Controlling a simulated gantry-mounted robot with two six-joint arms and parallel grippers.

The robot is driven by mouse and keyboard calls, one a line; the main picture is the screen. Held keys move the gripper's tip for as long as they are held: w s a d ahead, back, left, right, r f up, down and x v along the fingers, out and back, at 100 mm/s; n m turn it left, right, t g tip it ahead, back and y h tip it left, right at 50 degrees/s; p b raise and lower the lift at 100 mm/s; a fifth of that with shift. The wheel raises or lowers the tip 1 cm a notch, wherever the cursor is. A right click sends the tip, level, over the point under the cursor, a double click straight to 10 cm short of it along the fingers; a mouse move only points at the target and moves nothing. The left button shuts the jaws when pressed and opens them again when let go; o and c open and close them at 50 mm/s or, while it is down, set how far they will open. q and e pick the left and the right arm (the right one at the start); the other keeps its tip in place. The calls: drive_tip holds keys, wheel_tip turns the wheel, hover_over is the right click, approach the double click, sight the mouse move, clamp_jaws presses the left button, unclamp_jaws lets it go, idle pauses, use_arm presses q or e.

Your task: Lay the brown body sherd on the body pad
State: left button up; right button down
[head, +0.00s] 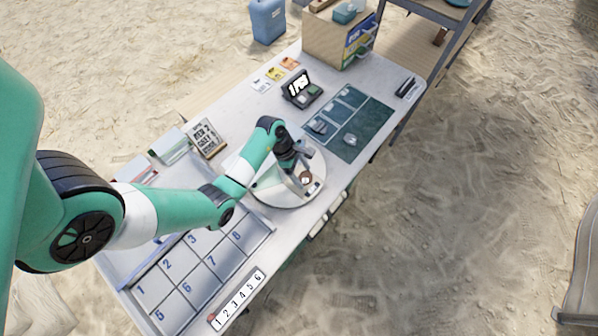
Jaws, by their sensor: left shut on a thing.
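My left gripper (307,186) points down over the round white plate (275,193) on the table. It is shut on a small brown sherd (306,177), which shows between the fingers at the plate's right side. Whether the sherd touches the plate cannot be told. A dark green mat (372,125) with outlined pads lies beyond the plate, up and to the right. Which pad is the body pad cannot be read. One grey piece (319,127) lies in the mat's left part and a paler piece (350,140) lies near its middle. My right gripper is not in view.
A numbered tray (205,262) and a numbered strip (237,299) lie at the near left. A lettered sign (207,139) stands left of the plate. A cardboard box (335,40) stands at the far end.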

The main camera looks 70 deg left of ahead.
sight(299, 177)
use_arm(q)
drive_tip(key=shift+s+a+f, duration=0.15)
drive_tip(key=shift+a+f, duration=0.45)
drive_tip(key=shift+f, duration=0.1)
drive_tip(key=f, duration=0.1)
drive_tip(key=f+b, duration=0.2)
drive_tip(key=shift+s+a+f, duration=0.15)
drive_tip(key=shift+a+f, duration=0.2)
drive_tip(key=shift+f, duration=0.2)
drive_tip(key=o, duration=1.2)
